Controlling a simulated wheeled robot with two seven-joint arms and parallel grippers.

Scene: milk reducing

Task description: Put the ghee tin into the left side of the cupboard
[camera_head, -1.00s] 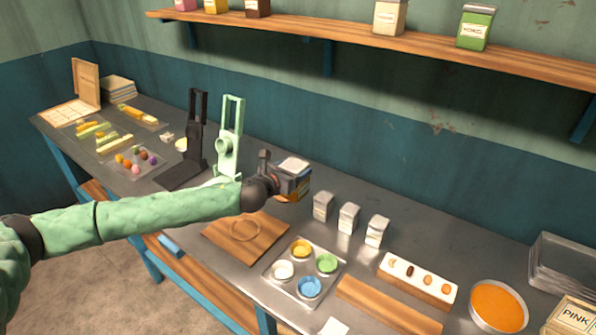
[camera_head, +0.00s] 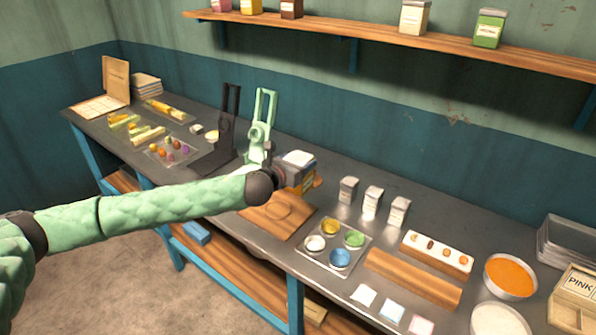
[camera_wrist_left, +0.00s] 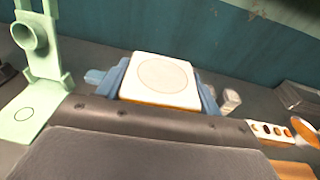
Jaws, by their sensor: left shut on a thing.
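My left gripper (camera_wrist_left: 160,92) is shut on a box-like tin with a white lid, which I take to be the ghee tin (camera_wrist_left: 160,80). In the left wrist view the lid faces the camera and shows a faint circle, with blue fingers on both sides. In the head view the tin (camera_head: 300,160) has a white top and dark blue and orange sides, partly hidden by my wrist. It is over the worktop behind the wooden board; whether it touches the surface is unclear. No label is readable. The cupboard is not visible. My right gripper is not in view.
A green press (camera_head: 262,125) and a black stand (camera_head: 228,130) stand left of the tin. Several small white-topped cartons (camera_head: 371,203) stand to its right. A wooden board (camera_head: 278,217) and a tray of coloured cups (camera_head: 312,262) lie nearer. A wall shelf (camera_head: 380,38) runs above.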

